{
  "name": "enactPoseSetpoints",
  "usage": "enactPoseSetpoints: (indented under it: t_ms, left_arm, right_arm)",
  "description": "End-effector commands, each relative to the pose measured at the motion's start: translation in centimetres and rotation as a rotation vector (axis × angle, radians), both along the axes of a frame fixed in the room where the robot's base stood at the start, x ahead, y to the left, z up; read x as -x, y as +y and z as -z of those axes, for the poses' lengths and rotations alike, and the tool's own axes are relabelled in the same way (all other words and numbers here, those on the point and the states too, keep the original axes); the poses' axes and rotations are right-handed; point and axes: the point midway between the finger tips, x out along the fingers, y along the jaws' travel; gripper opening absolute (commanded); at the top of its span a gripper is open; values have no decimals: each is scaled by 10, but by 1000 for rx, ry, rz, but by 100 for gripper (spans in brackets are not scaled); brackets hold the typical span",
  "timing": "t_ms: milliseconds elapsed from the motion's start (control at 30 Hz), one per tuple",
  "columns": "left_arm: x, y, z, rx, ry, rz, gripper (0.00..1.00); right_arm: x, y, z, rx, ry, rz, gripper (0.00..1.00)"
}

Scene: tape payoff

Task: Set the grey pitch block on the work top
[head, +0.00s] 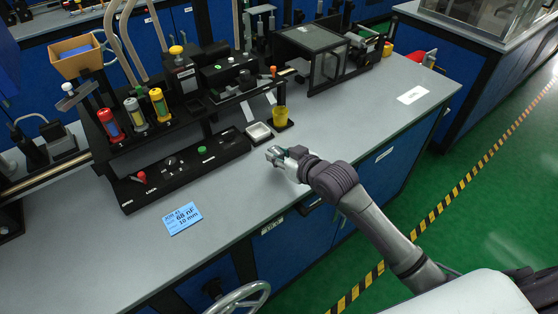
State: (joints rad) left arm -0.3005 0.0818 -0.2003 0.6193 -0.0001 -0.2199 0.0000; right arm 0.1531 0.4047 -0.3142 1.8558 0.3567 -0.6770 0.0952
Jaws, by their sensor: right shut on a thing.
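My right gripper (275,156) reaches in from the lower right, low over the grey work top (240,200) near its front edge. It is shut on a small grey piece, which looks like the grey pitch block; the fingers hide most of it. I cannot tell whether the piece touches the work top. My left gripper is not in view.
A black control panel (185,165) lies to the left, with a blue card (182,218) in front. The work top is clear right of the gripper, around a white label (412,95).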

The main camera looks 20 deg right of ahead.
Motion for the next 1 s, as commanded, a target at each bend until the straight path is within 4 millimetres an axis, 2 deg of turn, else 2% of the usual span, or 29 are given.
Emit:
enactPoseSetpoints:
  t_ms: [100, 200, 567, 600, 700, 733, 1000]
  left_arm:
    - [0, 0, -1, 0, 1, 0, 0]
    - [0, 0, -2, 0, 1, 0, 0]
    - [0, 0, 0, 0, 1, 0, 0]
    - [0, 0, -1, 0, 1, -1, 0]
    - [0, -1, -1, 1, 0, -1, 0]
    - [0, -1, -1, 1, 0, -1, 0]
    - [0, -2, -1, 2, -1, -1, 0]
  right_arm:
    - [1, 0, 18, 0, 2, 0, 0]
    - [1, 0, 24, 0, -1, 0, 0]
    - [1, 0, 28, -1, -2, 0, 0]
    - [1, 0, 29, 0, 1, 0, 34]
    - [1, 0, 29, 0, 1, 0, 50]
    - [1, 0, 29, 0, 1, 0, 54]
    - [1, 0, 28, 0, 1, 0, 54]
